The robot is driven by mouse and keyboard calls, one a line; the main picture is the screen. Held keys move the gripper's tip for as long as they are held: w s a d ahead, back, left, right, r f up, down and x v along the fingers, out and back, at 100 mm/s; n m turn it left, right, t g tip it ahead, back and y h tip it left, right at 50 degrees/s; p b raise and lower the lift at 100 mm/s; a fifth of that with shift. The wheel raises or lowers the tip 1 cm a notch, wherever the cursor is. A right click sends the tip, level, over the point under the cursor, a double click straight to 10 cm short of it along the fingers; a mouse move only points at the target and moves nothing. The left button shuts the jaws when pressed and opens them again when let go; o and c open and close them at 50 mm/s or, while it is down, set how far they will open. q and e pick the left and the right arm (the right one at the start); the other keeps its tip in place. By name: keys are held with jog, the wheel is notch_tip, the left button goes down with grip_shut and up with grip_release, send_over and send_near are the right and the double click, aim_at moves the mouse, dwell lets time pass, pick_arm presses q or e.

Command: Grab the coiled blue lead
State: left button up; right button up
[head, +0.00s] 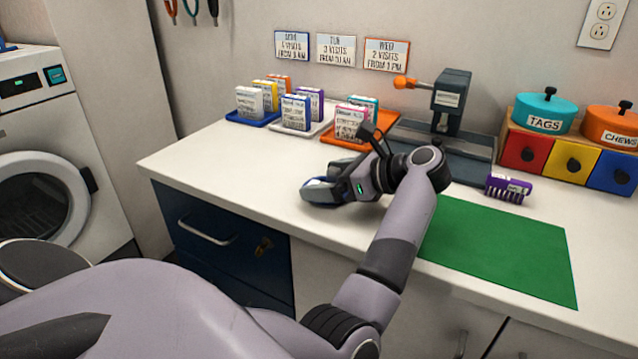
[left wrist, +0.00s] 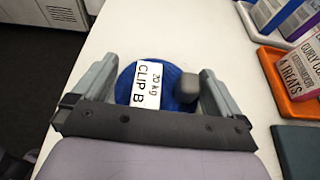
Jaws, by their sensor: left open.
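The coiled blue lead (left wrist: 172,76) lies on the white counter in the left wrist view, with a white tag reading "20 kg CLIP B" and a grey knob-like piece on its right side. My left gripper (left wrist: 157,80) is open, with one finger on each side of the coil. I cannot tell whether the fingers touch it. In the head view my left gripper (head: 320,190) is low over the counter's front left part and mostly hides the lead. My right gripper is not in view.
Blue, white and orange trays (head: 345,140) with small boxes stand behind the gripper. The left counter end is clear.

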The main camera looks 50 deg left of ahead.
pick_arm(q)
jog(key=shift+a, duration=0.1)
jog(key=c, duration=0.8)
jog(key=shift+o, duration=0.2)
jog(key=shift+r, duration=0.1)
